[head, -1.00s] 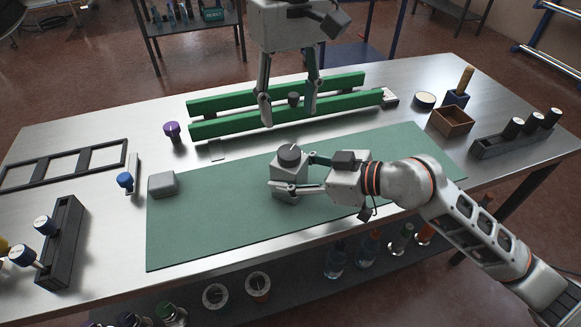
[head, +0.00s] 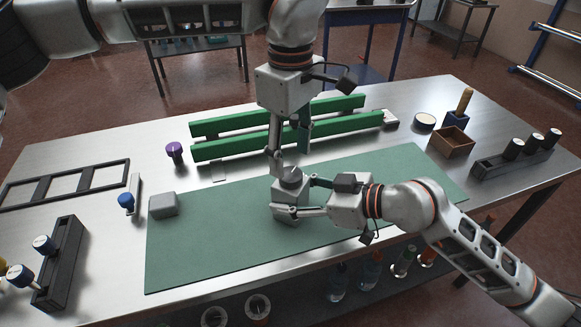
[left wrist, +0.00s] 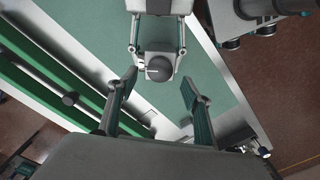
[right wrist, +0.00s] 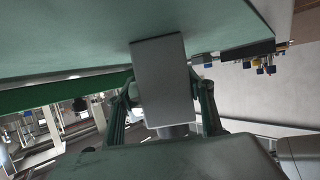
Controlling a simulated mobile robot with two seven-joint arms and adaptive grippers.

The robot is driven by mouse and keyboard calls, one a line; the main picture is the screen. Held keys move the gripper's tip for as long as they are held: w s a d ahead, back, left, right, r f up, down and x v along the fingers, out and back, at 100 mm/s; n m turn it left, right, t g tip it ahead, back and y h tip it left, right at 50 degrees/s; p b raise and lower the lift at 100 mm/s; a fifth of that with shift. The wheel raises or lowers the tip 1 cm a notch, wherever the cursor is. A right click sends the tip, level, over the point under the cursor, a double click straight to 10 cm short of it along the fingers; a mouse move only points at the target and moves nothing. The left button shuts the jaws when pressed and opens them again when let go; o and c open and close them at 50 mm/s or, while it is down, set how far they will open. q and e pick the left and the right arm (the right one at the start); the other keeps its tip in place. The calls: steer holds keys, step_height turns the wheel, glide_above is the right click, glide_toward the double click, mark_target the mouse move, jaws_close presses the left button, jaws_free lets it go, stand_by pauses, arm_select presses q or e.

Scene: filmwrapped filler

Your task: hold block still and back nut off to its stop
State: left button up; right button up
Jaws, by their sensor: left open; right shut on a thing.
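A light grey block (head: 289,212) stands upright on the green mat (head: 215,245), with a dark grey round nut (head: 290,176) on its top. My right gripper (head: 291,199) is shut on the block from the right; its fingers flank the block (right wrist: 162,75) in the right wrist view. My left gripper (head: 288,160) is open, pointing down close above the nut. In the left wrist view the nut (left wrist: 159,68) lies just beyond the open fingers (left wrist: 160,86), not between their tips. A pale line marks the nut. The thread under it is hidden.
Green rails (head: 225,147) run behind the mat. A small grey block (head: 163,205) sits on the mat's left. A purple-topped knob (head: 174,150), a blue knob (head: 126,202), a wooden box (head: 453,142) and dark racks stand around. The mat's front is clear.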

mark_target(291, 173)
arm_select(q)
steer(key=shift+f, duration=2.2)
steer(key=c, duration=1.1)
